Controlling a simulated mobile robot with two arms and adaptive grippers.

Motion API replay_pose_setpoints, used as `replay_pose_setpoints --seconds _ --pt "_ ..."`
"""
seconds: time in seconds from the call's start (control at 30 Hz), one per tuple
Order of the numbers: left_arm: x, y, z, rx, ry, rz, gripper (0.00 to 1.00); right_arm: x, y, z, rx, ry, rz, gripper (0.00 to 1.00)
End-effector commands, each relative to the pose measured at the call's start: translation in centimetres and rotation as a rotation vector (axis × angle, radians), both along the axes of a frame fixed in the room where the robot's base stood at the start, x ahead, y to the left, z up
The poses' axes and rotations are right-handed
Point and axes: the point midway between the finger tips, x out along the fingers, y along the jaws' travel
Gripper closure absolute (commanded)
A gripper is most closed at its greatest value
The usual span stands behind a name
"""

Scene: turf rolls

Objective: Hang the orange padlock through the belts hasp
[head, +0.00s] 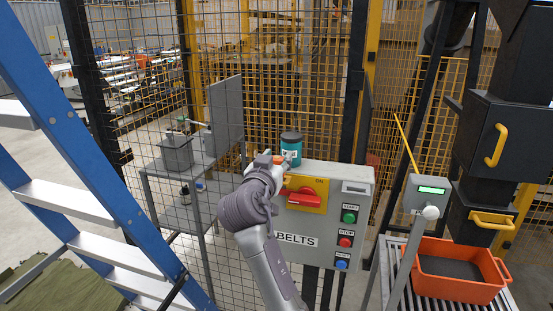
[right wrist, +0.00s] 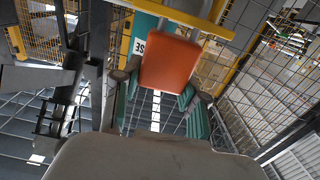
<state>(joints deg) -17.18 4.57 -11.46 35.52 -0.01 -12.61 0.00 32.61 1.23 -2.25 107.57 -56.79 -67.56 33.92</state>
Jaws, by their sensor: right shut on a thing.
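My right gripper (head: 276,162) is at the top left corner of the grey BELTS box (head: 356,206). It is shut on the orange padlock (right wrist: 170,64), whose body sits between the green finger pads in the right wrist view. The padlock's grey shackle (right wrist: 188,16) points away from the gripper; whether it is open is unclear. In the head view only a small bit of orange shows at the fingers. A red switch handle (head: 304,199) sits on the box's yellow plate (head: 292,184). I cannot make out the hasp. My left gripper is not in view.
A mesh fence (head: 250,100) stands behind. A blue ladder (head: 80,150) is left, a grey bench (head: 160,168) beyond it. An orange crate (head: 455,292) sits on rollers at right.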

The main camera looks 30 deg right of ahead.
Motion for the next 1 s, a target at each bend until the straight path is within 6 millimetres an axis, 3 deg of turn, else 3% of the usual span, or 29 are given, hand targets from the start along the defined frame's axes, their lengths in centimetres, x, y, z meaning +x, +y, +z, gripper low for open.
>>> replay_pose_setpoints --seconds 0.37,0.4,0.57,0.87,1.0 --pt "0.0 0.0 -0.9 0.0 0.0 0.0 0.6 0.0 0.0 -1.1 0.0 0.0 0.0 0.96" --pt "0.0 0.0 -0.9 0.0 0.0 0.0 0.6 0.0 0.0 -1.0 -0.001 -0.001 0.0 0.55" --pt "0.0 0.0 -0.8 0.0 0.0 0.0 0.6 0.0 0.0 -0.9 -0.001 -0.001 0.0 0.29" --pt "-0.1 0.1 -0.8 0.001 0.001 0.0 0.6 -0.1 0.1 -1.0 0.001 0.001 0.0 0.29" --pt "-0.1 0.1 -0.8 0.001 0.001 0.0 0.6 -0.8 1.1 -1.0 0.001 0.001 0.003 0.29"
